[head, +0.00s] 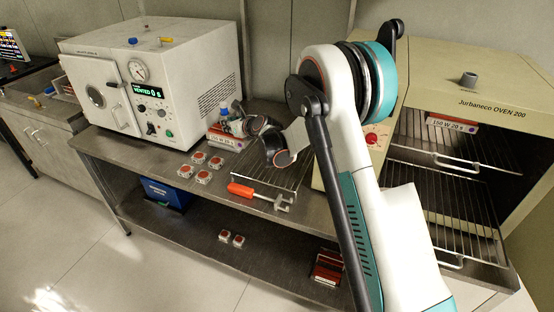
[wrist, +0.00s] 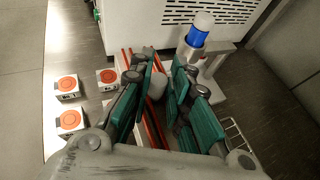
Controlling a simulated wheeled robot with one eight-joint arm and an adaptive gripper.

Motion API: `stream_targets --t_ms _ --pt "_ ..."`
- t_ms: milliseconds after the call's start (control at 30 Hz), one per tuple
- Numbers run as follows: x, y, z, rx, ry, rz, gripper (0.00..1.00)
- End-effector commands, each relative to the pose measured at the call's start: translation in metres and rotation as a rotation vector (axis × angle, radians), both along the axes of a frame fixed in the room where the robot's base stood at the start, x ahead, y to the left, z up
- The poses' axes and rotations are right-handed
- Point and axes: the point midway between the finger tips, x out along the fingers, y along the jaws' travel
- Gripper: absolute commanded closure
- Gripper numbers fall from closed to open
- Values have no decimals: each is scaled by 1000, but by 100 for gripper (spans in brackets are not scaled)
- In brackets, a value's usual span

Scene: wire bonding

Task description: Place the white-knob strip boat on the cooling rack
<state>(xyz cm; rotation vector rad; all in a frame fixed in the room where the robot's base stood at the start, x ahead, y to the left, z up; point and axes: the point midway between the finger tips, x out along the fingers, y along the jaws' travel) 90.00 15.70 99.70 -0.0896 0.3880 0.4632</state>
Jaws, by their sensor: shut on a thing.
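The white-knob strip boat (head: 221,141) is a low tray with red strips and a printed label on its front, beside the white vacuum oven. In the wrist view its red strips (wrist: 154,130) run under my fingers, and its white knob (wrist: 157,87) shows between the teal finger pads. My gripper (head: 233,122) is shut on the knob from above; the same gripper fills the middle of the wrist view (wrist: 161,80). The cooling rack (head: 272,172) is a wire grid on the bench to the right of the boat. I cannot tell whether the boat touches the bench.
Several small red-topped blocks (head: 199,158) sit left of the boat. An orange-handled tool (head: 254,193) lies at the rack's front. A blue-and-white cylinder on a stand (wrist: 200,30) is close to my fingers. Another boat (head: 452,123) is in the open oven (head: 490,105) at right.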

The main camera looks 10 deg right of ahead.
Motion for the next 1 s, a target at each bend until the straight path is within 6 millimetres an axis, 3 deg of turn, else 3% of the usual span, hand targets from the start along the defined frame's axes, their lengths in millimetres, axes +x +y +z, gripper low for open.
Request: stream_targets --t_ms 133,267,1000 --pt "15 16 -11 0 -1 12 100" --pt "12 11 -14 0 -1 13 100" --pt "-89 -128 -15 1 -1 11 100"
